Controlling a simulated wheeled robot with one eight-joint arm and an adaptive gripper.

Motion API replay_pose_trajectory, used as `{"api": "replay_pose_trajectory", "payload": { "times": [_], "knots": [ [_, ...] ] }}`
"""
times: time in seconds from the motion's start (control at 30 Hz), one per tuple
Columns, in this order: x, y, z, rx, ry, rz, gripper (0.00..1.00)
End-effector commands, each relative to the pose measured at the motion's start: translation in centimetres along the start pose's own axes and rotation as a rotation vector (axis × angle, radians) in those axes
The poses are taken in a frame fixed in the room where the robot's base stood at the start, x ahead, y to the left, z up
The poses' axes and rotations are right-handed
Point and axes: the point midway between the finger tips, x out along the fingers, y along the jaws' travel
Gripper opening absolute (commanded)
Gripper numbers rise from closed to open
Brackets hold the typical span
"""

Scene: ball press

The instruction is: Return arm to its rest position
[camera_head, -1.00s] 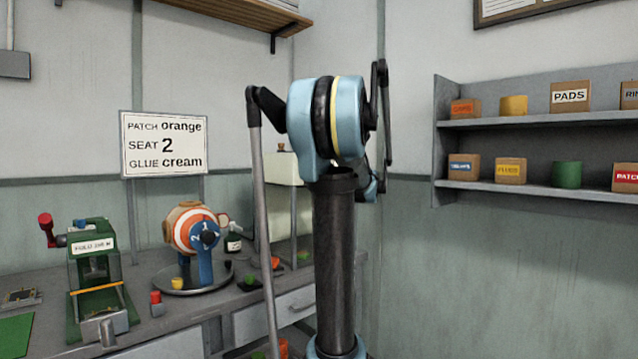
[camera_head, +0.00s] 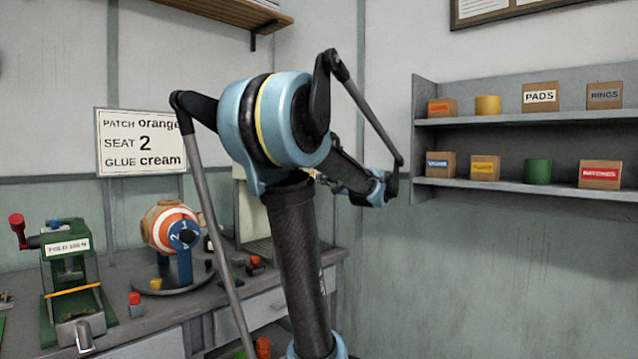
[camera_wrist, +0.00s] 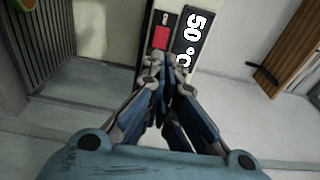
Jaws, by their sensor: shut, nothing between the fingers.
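My arm fills the middle of the head view, its dark column tilted and its blue joint above the bench. My gripper (camera_wrist: 163,88) shows in the wrist view with its fingertips together and nothing between them. Beyond the fingertips is a pale cabinet front with a red square (camera_wrist: 160,38) and a dark display (camera_wrist: 187,40) reading 50 °C. In the head view the gripper itself is hard to make out behind the arm.
The bench at left holds a green press (camera_head: 74,275), a striped ball (camera_head: 172,228) on a round tray and small blocks. A sign (camera_head: 141,143) stands behind. Shelves (camera_head: 520,120) with boxes hang at right. The wall below the shelves is clear.

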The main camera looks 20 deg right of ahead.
Motion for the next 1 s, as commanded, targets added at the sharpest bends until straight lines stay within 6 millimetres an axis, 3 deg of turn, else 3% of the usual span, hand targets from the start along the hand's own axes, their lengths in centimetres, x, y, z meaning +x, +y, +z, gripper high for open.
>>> {"api": "replay_pose_trajectory", "payload": {
  "times": [0.57, 0.67, 0.77, 1.0],
  "knots": [
    [0.0, 0.3, 0.6, -0.005, -0.008, 0.012, 0.00],
    [0.4, 1.8, 2.8, -0.026, -0.042, 0.058, 0.00],
    [0.9, 4.6, 6.8, -0.070, -0.107, 0.146, 0.00],
    [-0.8, 14.0, 18.1, -0.239, -0.307, 0.428, 0.00]
  ]
}}
